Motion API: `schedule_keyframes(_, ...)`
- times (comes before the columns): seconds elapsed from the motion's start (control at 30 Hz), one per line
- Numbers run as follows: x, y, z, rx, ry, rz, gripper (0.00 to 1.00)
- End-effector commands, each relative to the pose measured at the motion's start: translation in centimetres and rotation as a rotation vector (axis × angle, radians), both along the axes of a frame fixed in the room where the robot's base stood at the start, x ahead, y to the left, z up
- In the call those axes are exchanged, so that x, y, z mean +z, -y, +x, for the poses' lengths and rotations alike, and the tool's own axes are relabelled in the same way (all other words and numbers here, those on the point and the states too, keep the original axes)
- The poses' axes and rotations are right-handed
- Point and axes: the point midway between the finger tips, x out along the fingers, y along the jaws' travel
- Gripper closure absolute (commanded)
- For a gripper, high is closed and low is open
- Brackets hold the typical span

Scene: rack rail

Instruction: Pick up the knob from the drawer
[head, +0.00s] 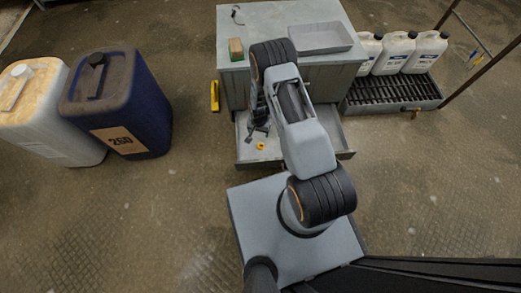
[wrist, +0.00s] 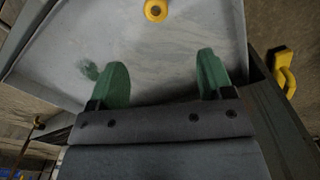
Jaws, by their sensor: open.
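A small yellow knob (head: 260,146) lies on the floor of the open grey drawer (head: 245,156), near its front left. In the wrist view the yellow knob (wrist: 156,10) is at the top edge, with a dark centre. My gripper (head: 258,130) is over the left part of the drawer, beside the knob in the head view. In the wrist view its two green fingers (wrist: 160,75) are spread apart with nothing between them. The knob is beyond the fingertips and apart from them. The drawer floor (wrist: 185,50) shows a dark green smudge near the left finger.
The grey cabinet top (head: 265,18) holds a shallow tray (head: 320,38) and a green-and-tan block (head: 236,49). A yellow handle (head: 214,96) is at the cabinet's left side. White jugs (head: 397,50) stand on a grate at right. A blue drum (head: 118,103) stands at left.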

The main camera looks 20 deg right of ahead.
Motion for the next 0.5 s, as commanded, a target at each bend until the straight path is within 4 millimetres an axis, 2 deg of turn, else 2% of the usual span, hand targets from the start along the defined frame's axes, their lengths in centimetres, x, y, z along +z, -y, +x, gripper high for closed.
schedule_keyframes(0.03, -1.3, 0.0, -0.2, -0.003, -0.004, 0.0, 0.26)
schedule_keyframes(0.2, -4.6, 0.0, -0.4, -0.008, -0.007, 0.0, 0.26)
schedule_keyframes(0.5, -9.0, 0.1, -0.4, -0.007, -0.005, 0.0, 0.26)
